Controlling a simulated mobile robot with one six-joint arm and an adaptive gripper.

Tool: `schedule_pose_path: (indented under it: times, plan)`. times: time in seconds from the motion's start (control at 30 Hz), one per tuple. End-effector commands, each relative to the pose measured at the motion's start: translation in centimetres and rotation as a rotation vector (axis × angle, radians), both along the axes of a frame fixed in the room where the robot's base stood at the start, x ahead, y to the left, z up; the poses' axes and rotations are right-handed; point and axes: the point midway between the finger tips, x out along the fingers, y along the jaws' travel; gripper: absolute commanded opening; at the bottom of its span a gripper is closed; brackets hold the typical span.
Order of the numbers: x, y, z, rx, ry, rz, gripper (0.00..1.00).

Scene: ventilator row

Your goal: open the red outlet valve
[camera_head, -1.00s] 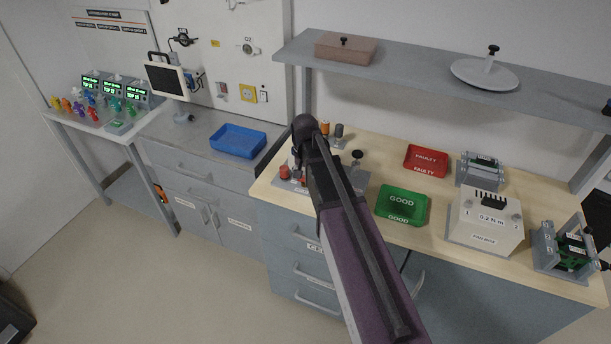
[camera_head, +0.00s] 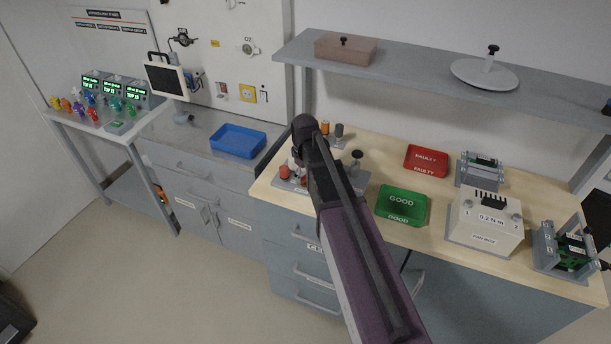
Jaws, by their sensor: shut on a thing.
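A grey valve stand (camera_head: 288,184) is on the wooden bench, with a red round knob (camera_head: 284,172) at its left end. A black knob (camera_head: 357,155) on a stem stands at its right end. My arm crosses in front of the stand and hides its middle. My gripper is hidden behind my arm, so I cannot see its fingers or what they touch. I cannot tell which red part is the outlet valve handle.
A green GOOD tray (camera_head: 402,207), a red FAULTY tray (camera_head: 426,161) and a white box (camera_head: 484,222) stand to the right on the bench. A blue tray (camera_head: 238,141) is on the grey counter to the left. A shelf (camera_head: 420,79) overhangs the bench.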

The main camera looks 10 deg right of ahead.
Motion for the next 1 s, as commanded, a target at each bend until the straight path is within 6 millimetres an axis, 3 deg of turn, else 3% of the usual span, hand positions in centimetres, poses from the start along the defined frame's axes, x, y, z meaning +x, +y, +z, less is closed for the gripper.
schedule_pose_path:
  times: [0.5,1.0]
  plan:
    - [-0.24,0.05,-0.06,0.002,0.005,0.369,0.21]
    - [-0.28,0.06,-0.06,0.003,0.005,0.423,0.21]
